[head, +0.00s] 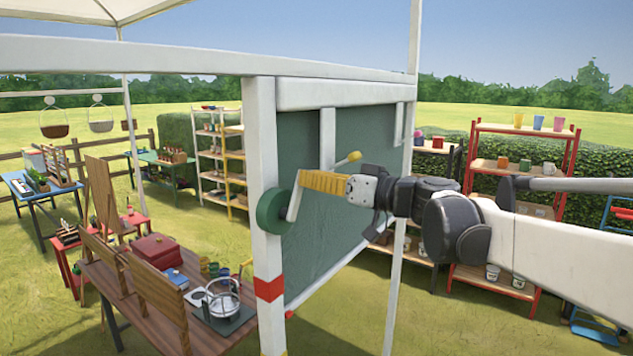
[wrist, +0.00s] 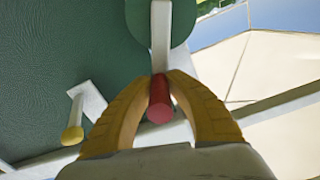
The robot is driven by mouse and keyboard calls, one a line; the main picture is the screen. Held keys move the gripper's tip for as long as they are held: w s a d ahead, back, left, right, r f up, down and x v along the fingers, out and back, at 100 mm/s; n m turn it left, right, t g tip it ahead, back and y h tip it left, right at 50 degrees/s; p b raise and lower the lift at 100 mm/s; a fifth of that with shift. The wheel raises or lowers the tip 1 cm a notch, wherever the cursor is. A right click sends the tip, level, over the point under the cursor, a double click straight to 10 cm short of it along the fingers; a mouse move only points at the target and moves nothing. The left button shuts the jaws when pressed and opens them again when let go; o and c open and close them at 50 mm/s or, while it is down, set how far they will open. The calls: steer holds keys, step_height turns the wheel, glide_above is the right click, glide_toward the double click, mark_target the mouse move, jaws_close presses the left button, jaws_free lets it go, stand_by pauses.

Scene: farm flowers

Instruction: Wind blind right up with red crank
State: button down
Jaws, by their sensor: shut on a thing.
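The green blind (head: 335,225) hangs down in the white frame under a white top rail; its lower edge hangs well below my gripper. A green drum (head: 271,211) sits on the near white post, with a pale crank arm (head: 294,196) that points up from it. My gripper (head: 312,181) has yellow fingers and reaches in from the right at the crank's end. In the wrist view the fingers are shut on the red crank handle (wrist: 160,100), which sits between their tips. The handle is hidden in the head view. The drum (wrist: 156,20) shows beyond it.
A second crank with a yellow knob (wrist: 72,135) is close beside my gripper; its knob (head: 354,156) also shows in the head view. A wooden table (head: 140,300) with a red box and pots stands left of the post. Shelves (head: 520,165) stand behind my arm.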

steer(key=s+n, duration=0.1)
steer(key=s+a+n, duration=0.1)
steer(key=n, duration=0.1)
steer(key=s+a+n, duration=0.1)
steer(key=n, duration=0.1)
steer(key=shift+a+r, duration=0.15)
steer(key=shift+r, duration=0.2)
steer(key=shift+s+a, duration=0.3)
steer(key=shift+s, duration=0.1)
steer(key=shift+s+a+f, duration=0.1)
steer(key=c, duration=1.3)
jaws_free()
steer(key=shift+a, duration=0.1)
steer(key=shift+o, duration=0.2)
steer(key=v, duration=1.2)
